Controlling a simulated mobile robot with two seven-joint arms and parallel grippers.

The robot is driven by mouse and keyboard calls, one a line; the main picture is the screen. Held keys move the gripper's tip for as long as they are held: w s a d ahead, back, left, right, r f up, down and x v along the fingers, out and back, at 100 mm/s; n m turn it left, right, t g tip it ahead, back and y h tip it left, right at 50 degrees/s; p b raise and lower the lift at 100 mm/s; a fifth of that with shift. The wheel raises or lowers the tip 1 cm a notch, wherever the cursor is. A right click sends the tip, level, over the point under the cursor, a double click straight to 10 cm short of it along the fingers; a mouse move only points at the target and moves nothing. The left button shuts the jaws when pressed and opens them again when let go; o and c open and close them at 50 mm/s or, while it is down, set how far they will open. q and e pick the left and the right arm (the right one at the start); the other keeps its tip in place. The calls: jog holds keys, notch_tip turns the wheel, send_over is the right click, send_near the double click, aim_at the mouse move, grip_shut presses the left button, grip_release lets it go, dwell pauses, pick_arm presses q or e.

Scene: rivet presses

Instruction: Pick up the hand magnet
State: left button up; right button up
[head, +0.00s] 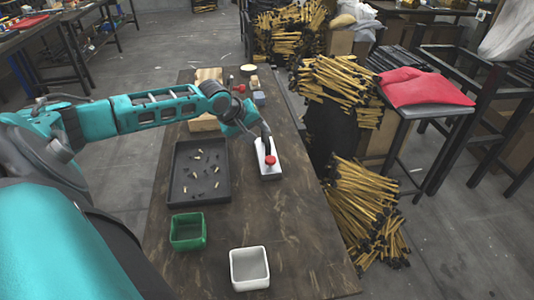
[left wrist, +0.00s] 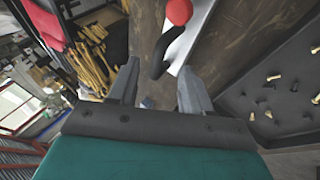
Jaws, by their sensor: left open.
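What looks like the hand magnet, a dark bar with a red round end (head: 270,160), is at a white block (head: 267,171) on the dark table. In the left wrist view its red end (left wrist: 179,11) and curved dark part (left wrist: 160,56) show beyond the fingers. My left gripper (head: 259,132) is at the far end of the white block. In the left wrist view it (left wrist: 156,75) is open, with the dark part ahead of the gap between its fingers. I cannot tell whether they touch. My right gripper is out of view.
A black tray (head: 178,200) with several small brass and dark pieces lies left of the white block. A green bin (head: 188,243) and a white bin (head: 234,271) stand nearer. Wooden blocks (head: 208,74) are at the far end. Bundled yellow rods (head: 362,205) stand right of the table.

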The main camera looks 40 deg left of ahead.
aim_at(266, 140)
pick_arm(q)
jog(key=shift+b+x, duration=0.8)
jog(key=shift+x, duration=3.2)
jog(key=shift+a+r, duration=0.1)
jog(key=shift+a, duration=0.1)
grip_shut()
